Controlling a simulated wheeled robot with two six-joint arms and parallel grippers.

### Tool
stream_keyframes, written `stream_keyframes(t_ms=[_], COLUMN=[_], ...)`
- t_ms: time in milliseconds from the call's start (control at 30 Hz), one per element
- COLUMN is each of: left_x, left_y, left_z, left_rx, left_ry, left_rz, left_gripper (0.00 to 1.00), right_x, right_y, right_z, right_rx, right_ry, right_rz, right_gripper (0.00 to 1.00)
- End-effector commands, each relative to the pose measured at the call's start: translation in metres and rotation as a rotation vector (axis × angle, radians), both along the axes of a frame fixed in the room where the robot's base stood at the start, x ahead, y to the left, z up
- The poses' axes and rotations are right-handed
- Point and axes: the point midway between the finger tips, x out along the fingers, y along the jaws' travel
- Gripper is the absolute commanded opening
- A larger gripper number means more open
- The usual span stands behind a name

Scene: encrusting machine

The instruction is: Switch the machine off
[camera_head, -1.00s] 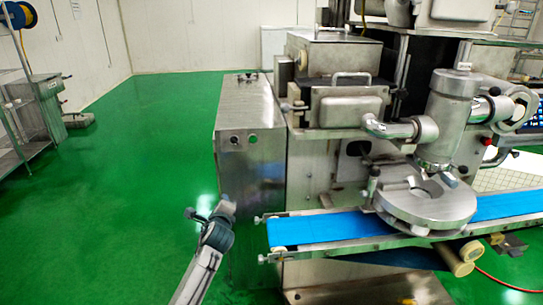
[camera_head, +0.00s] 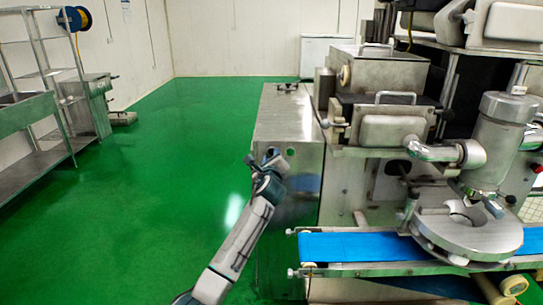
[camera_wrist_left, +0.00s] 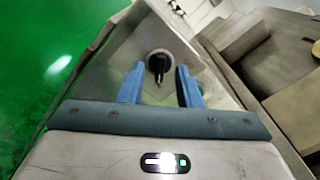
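The machine is a large steel encrusting machine with a steel cabinet (camera_head: 290,115) on its left side. A black rotary switch knob (camera_wrist_left: 158,66) on a round plate sits on a steel face in the left wrist view, its handle roughly upright. In the head view my left gripper (camera_head: 267,159) is at the upper front of the cabinet and hides that knob. In the left wrist view its two blue fingers are open, one on each side of the knob, with gaps visible. Contact cannot be seen. A small round green fitting (camera_head: 290,152) shows right of the gripper. My right gripper is out of view.
A blue conveyor belt (camera_head: 370,247) runs out low at the right, under a round steel head (camera_head: 468,232). Steel shelving (camera_head: 40,160) stands at the far left. The green floor (camera_head: 165,190) between is clear.

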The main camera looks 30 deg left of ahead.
Motion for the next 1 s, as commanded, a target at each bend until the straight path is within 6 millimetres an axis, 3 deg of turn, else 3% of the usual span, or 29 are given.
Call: stream_keyframes(t_ms=[400,433,600,1000], left_x=[0.0081,0.0081,0.0079,0.0078], left_y=[0.005,0.005,0.0051,0.005], left_z=[-0.0002,-0.0002,-0.0003,-0.0009], left_rx=[-0.001,-0.001,-0.001,-0.041], left_ry=[-0.001,-0.001,-0.001,-0.023], left_rz=[0.0,0.0,0.0,0.0], left_gripper=[0.31,0.29,0.0,0.0], right_x=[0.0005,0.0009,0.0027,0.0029], right_y=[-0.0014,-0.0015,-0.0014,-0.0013], right_z=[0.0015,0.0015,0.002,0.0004], right_rx=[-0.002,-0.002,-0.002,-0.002], right_ry=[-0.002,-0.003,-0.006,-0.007], right_rz=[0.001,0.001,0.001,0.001], right_gripper=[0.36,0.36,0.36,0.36])
